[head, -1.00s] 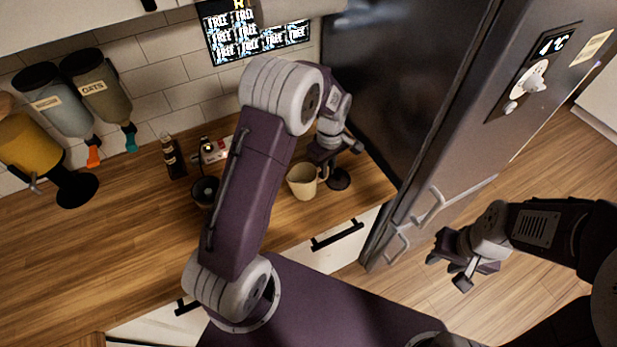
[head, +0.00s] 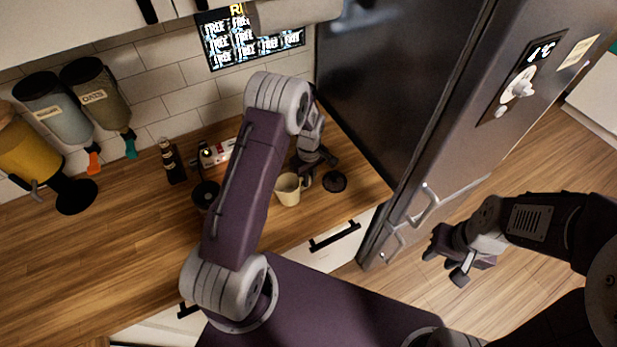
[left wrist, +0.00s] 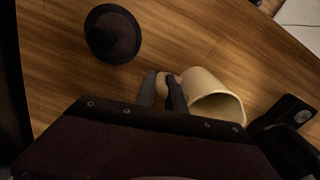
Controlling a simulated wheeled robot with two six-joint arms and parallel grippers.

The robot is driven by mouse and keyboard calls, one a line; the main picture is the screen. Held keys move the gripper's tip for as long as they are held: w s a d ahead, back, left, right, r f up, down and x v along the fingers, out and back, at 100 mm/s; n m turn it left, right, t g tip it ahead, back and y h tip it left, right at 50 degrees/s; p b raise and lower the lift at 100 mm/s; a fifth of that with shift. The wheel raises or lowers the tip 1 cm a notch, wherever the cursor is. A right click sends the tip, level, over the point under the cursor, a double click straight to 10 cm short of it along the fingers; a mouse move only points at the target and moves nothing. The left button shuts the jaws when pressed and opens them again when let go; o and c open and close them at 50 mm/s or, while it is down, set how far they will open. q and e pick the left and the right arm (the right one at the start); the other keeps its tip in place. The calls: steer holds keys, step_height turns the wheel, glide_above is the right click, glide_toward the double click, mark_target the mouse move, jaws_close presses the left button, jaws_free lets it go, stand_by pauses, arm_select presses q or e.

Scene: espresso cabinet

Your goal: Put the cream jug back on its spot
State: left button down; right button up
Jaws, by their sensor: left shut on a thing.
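The cream jug (head: 288,189) is a small cream-coloured cup with a handle, near the front right of the wooden counter. It also shows in the left wrist view (left wrist: 215,96), with its mouth toward the lower right. My left gripper (head: 307,178) is shut on its handle, and the two fingers show in the left wrist view (left wrist: 163,90). I cannot tell whether the jug touches the counter. A dark round disc (head: 334,182) lies just right of the jug, apart from it and empty; it also shows in the left wrist view (left wrist: 113,34). My right gripper (head: 447,265) is open and empty over the floor.
A dark round container (head: 205,194) stands left of my left arm. A red-and-white box (head: 219,152) and a dark bottle (head: 171,161) stand behind it. Dispensers (head: 60,110) line the wall. A tall fridge (head: 437,110) bounds the counter's right.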

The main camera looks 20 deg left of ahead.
arm_select(q)
steer(key=c, duration=1.4)
jaws_free()
steer(key=shift+d, duration=0.1)
